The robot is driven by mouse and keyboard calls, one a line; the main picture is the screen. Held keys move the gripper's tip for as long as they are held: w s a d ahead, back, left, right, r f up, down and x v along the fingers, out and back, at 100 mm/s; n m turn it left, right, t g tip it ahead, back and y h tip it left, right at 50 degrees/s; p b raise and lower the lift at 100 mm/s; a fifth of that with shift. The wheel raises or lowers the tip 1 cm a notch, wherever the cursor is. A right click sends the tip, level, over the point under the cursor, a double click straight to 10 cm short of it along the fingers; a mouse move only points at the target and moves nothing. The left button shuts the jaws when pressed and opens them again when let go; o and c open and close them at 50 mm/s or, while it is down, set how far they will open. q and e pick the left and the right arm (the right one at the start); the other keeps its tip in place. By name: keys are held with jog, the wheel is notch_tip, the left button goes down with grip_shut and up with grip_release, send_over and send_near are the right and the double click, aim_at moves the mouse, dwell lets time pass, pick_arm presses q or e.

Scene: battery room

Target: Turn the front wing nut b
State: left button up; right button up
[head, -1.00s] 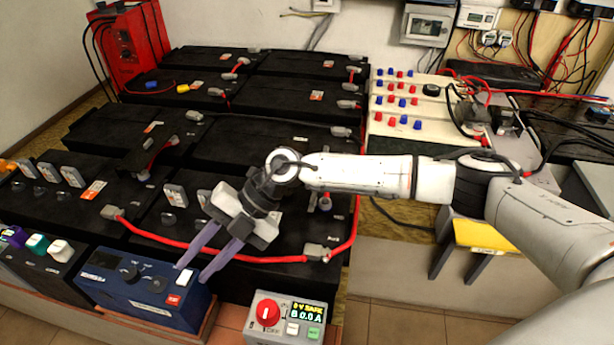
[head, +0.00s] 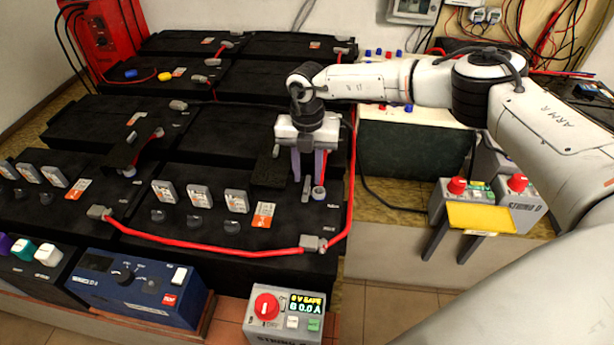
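A small post with a pale ring (head: 318,193), which looks like the front wing nut, stands near the right end of the front black battery (head: 215,175). A short upright grey piece (head: 306,189) is just left of it. My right gripper (head: 308,180) points down there, its two purplish fingers apart with a gap between them. The right fingertip is right above the post in the picture; I cannot tell whether it touches. The fingers partly hide this spot, and the nut's wings are not clear. A similar post (head: 129,172) shows farther left. My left gripper is not in view.
A red cable (head: 210,246) runs along the front battery to a grey terminal (head: 313,243), then up its right side. Grey tabs (head: 199,196) and dark knobs stand left of my gripper. A blue box (head: 135,285) and a control box with red knob (head: 285,315) are in front.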

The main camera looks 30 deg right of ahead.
jog(key=shift+f, duration=1.1)
grip_shut()
